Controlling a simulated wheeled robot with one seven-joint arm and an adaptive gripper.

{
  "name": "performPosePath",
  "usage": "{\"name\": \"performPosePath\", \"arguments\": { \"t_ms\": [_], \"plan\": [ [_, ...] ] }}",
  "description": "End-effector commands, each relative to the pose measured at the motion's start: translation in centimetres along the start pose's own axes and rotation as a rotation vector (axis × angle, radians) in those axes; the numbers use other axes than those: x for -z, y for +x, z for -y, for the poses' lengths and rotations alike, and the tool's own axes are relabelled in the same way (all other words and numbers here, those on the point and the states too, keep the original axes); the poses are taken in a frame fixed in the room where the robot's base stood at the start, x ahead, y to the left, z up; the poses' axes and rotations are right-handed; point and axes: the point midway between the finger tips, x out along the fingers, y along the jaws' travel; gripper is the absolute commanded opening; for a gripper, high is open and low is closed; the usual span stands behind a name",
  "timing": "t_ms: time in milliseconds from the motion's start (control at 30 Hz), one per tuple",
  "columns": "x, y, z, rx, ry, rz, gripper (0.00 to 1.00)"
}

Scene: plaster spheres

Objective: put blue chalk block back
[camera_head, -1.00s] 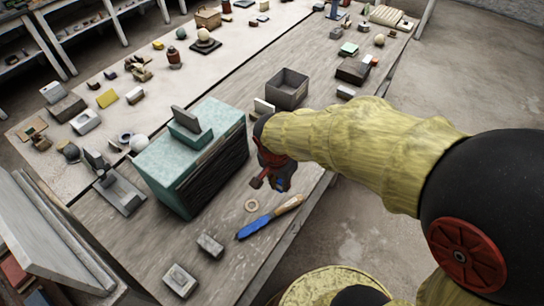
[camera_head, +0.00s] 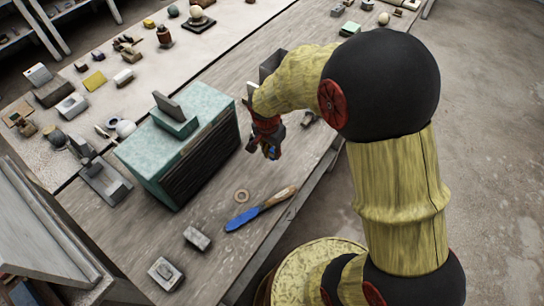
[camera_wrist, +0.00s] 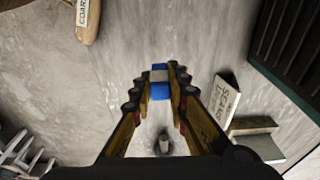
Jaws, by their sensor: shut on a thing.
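A blue block (camera_wrist: 160,91) with a pale band, matching the blue chalk block, sits between my fingertips in the wrist view. My gripper (camera_wrist: 160,78) is shut on it. In the head view my gripper (camera_head: 268,150) hangs fingers down over the bench, right of the teal cabinet (camera_head: 172,134). Only a small bit of blue shows at the fingers there. The block appears held above the bench top; the exact gap cannot be told.
A grey open box (camera_head: 271,62) is behind, partly hidden by my arm.

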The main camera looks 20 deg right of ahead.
Motion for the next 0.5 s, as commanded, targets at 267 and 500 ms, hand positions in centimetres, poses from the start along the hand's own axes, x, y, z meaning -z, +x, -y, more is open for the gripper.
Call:
{"name": "performPosePath", "arguments": {
  "t_ms": [267, 500],
  "plan": [
    [1.1, 2.4, 1.3, 0.002, 0.0, -0.001, 0.0],
    [1.0, 5.1, 1.5, 0.0, -0.001, 0.001, 0.0]
  ]
}}
